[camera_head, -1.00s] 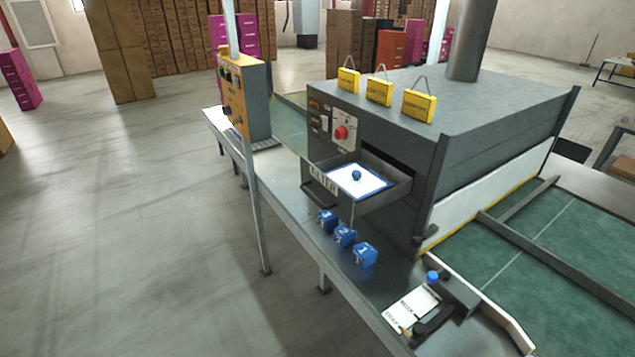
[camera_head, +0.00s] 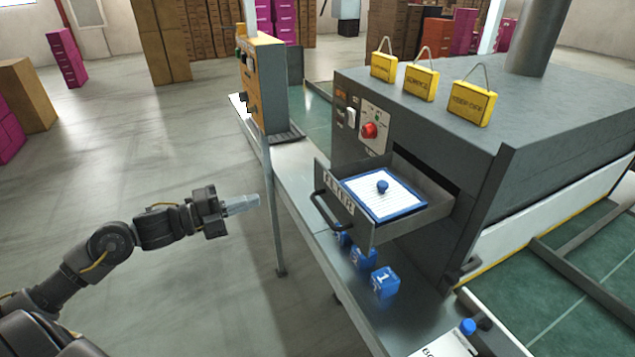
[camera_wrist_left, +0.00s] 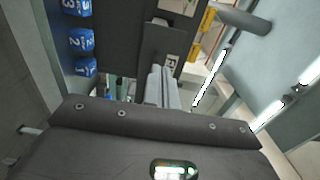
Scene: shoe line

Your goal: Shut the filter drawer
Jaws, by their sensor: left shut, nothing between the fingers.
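The filter drawer (camera_head: 352,222) stands pulled out from the front of the grey machine. It has a dark bar handle (camera_head: 328,211) on its front and a white filter with a blue frame and blue knob (camera_head: 382,187) inside. My left gripper (camera_head: 258,201) is shut and empty, left of the drawer and apart from the handle. In the left wrist view the shut fingers (camera_wrist_left: 163,88) point toward a dark panel with a white label, seen sideways. My right gripper is not in view.
Blue numbered blocks (camera_head: 384,282) stand on the metal bench below the drawer. A yellow control box on a post (camera_head: 264,80) rises left of the machine, near my left gripper. Yellow tags (camera_head: 419,82) stand on the machine top. Open floor lies left.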

